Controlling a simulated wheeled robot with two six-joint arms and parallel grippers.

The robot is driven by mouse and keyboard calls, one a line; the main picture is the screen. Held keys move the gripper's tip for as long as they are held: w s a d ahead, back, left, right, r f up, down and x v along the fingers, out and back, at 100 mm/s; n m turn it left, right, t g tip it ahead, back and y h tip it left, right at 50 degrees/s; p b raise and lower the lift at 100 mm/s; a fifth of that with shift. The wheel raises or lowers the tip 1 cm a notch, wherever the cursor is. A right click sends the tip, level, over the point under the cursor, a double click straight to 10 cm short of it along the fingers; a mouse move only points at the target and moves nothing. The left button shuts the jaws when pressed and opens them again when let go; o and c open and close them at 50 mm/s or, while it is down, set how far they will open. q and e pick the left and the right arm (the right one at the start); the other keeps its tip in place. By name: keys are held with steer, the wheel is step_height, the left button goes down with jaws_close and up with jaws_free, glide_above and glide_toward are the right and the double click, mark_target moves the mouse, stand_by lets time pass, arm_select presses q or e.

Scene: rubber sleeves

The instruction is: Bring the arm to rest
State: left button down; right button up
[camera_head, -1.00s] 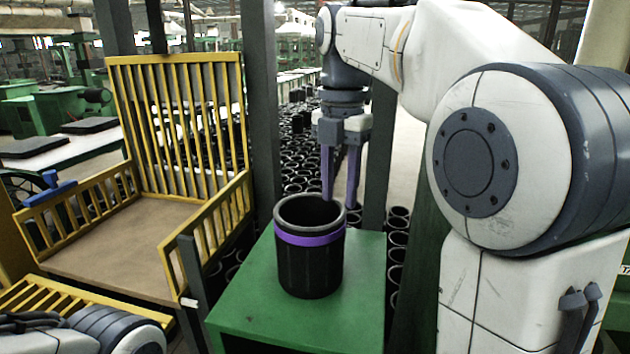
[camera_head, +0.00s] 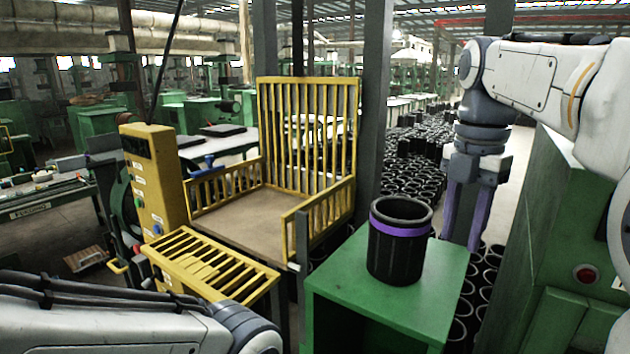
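My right gripper (camera_head: 464,214) hangs pointing down at the right, with its two purple fingers apart and nothing between them. It is beside and a little behind a black rubber sleeve (camera_head: 398,258) with a purple band, and looks clear of it. The sleeve stands upright on a green stand (camera_head: 385,310). My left arm crosses the lower left corner of the view; its gripper is not in view.
A yellow barred cage (camera_head: 306,130) with a brown floor stands left of the stand. A yellow control box (camera_head: 150,185) is further left. Many black sleeves (camera_head: 415,170) stand on the floor behind. A green cabinet (camera_head: 570,240) with a red button is at the right.

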steer(key=s+a+f+m+b, duration=0.2)
steer(key=s+a+f+m, duration=0.15)
steer(key=a+f, duration=0.3)
steer(key=s+a+f+m+b, duration=0.2)
steer(key=s+a+f+m, duration=0.15)
steer(key=a+f, duration=0.35)
arm_select(q)
step_height(320, 180, down, 7)
steer(key=b, duration=0.3)
steer(key=shift+s, duration=0.4)
arm_select(e)
steer(key=s+a+f+m, duration=0.1)
steer(key=s+f+m, duration=0.4)
steer(key=f, duration=0.3)
steer(key=s+a+f+m+y, duration=0.1)
steer(key=s+a+f+m, duration=0.1)
steer(key=s+f+m, duration=0.3)
steer(key=s+f, duration=0.3)
steer(key=shift+s+a, duration=0.15)
steer(key=shift+a, duration=0.1)
